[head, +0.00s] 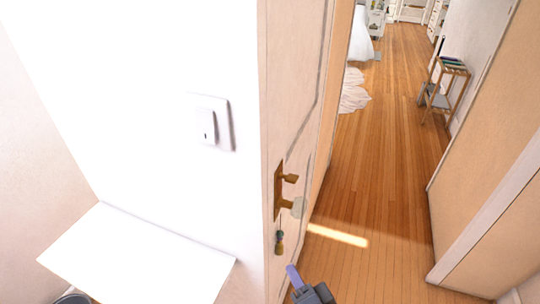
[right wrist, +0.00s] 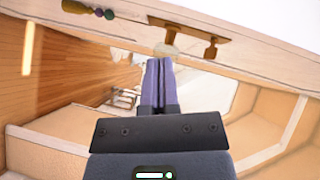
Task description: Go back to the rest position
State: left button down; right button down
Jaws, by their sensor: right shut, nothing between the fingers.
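My right gripper (head: 296,277) shows at the bottom of the head view, below the door handle and apart from it. In the right wrist view its two purple fingers (right wrist: 160,85) are shut together with nothing between them. The wooden door (head: 292,120) stands open in front of me, seen nearly edge-on. It has a brass handle (head: 284,203) with a plate, and keys (head: 279,242) hang below it. In the right wrist view the brass handle (right wrist: 190,30) is near the fingertips; I cannot tell the exact gap. My left gripper is not in view.
A white shelf (head: 135,255) juts from the wall at the lower left, with a switch (head: 212,122) above. Right of the door, a wooden floor (head: 385,150) runs clear down a hallway. A small wooden stand (head: 443,90) is by the right wall, and a pale rug (head: 354,92) lies farther back.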

jog(key=s+d+f+n+g+h, duration=0.2)
jog(key=s+d+n+g, duration=0.2)
jog(key=s+n+g, duration=0.3)
jog(key=s+d+f+n+g+h, duration=0.2)
jog(key=s+d+n+g, duration=0.2)
jog(key=s+n+g, duration=0.3)
jog(key=s+f, duration=0.2)
jog(key=f, duration=0.7)
jog(key=s+f, duration=0.3)
jog(key=f, duration=0.7)
jog(key=s+d+f+g, duration=0.1)
jog(key=s+d+f, duration=0.2)
jog(key=s+f, duration=0.5)
jog(key=s, duration=0.4)
jog(key=shift+f+h+b, duration=0.3)
jog(key=shift+f, duration=0.05)
jog(key=shift+d, duration=0.1)
